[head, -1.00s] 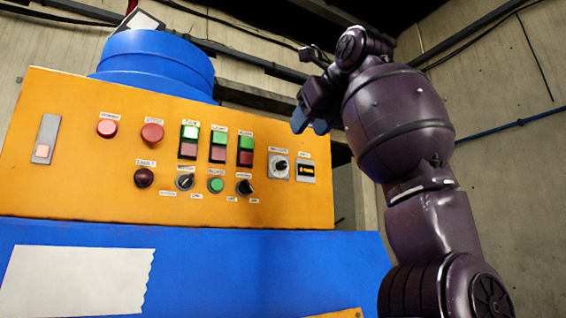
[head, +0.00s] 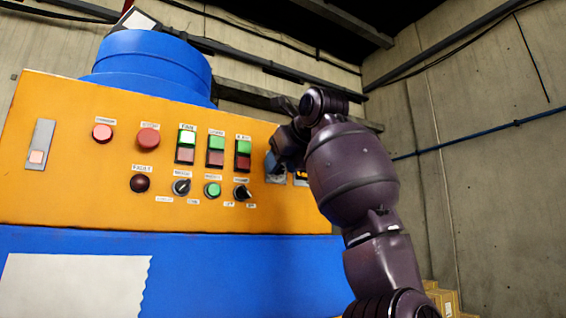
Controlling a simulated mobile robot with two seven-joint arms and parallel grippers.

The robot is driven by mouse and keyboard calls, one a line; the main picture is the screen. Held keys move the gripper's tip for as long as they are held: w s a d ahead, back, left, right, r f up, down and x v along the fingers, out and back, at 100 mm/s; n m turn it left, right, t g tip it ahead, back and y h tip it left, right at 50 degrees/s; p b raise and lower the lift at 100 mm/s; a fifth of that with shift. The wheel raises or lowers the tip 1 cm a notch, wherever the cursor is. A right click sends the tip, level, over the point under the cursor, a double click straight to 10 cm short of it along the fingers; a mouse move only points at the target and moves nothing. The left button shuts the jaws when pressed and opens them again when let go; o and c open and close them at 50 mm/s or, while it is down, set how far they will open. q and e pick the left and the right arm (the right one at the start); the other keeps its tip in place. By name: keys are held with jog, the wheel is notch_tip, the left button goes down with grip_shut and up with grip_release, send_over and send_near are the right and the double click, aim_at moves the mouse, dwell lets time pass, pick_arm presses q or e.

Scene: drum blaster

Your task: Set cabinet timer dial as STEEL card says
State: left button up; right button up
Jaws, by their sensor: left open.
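The orange control panel (head: 90,205) of the cabinet fills the left and middle of the head view. A small display (head: 300,178) just right of the dial is partly covered by my arm. No STEEL card can be made out. My right gripper is out of view.
Left of the gripper are lit green-and-red buttons (head: 243,155), a black selector knob (head: 242,193), another selector (head: 181,187) and a red button (head: 148,139). A blank white sheet (head: 75,285) is on the blue front below. Cardboard boxes (head: 443,299) stand at lower right.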

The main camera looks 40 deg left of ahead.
pick_arm(q)
jog(key=shift+c, duration=0.3)
grip_shut()
